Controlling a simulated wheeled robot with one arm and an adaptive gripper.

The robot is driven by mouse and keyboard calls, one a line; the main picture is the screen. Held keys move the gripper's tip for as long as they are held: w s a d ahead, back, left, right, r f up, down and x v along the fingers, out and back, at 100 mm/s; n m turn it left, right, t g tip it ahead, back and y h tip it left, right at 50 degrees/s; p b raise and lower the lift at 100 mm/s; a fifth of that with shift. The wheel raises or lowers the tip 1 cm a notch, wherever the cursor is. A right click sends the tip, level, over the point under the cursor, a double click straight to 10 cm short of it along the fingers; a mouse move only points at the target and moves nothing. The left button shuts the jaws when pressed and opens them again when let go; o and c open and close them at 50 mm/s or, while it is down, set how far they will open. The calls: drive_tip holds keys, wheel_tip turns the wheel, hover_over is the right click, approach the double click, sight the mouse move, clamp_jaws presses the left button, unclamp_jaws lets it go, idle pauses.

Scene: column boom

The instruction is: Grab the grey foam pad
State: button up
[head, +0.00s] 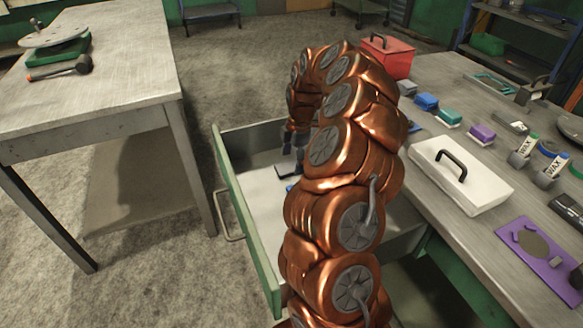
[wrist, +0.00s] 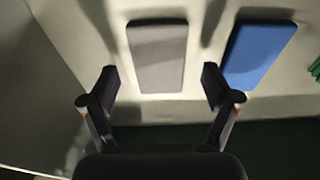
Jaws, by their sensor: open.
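The grey foam pad (wrist: 157,58) lies flat on the pale drawer floor in the wrist view, upper middle. My gripper (wrist: 160,84) is open and empty, with one finger to each side of the pad's near end in the picture. No contact with the pad shows. A blue pad (wrist: 258,52) lies just right of the grey one, beyond the right finger. In the head view my arm bends down into the open drawer (head: 240,225), and my gripper (head: 292,152) is small and partly hidden there.
A green object (wrist: 315,69) shows at the wrist view's right edge. The workbench (head: 455,225) at right holds a white lidded box (head: 460,180), a red toolbox (head: 388,58), several coloured blocks and a purple plate (head: 545,255). Another table (head: 120,70) stands left, with open floor between.

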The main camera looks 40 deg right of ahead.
drive_tip(key=shift+f, duration=0.45)
drive_tip(key=shift+c, duration=0.3)
drive_tip(key=c, duration=0.9)
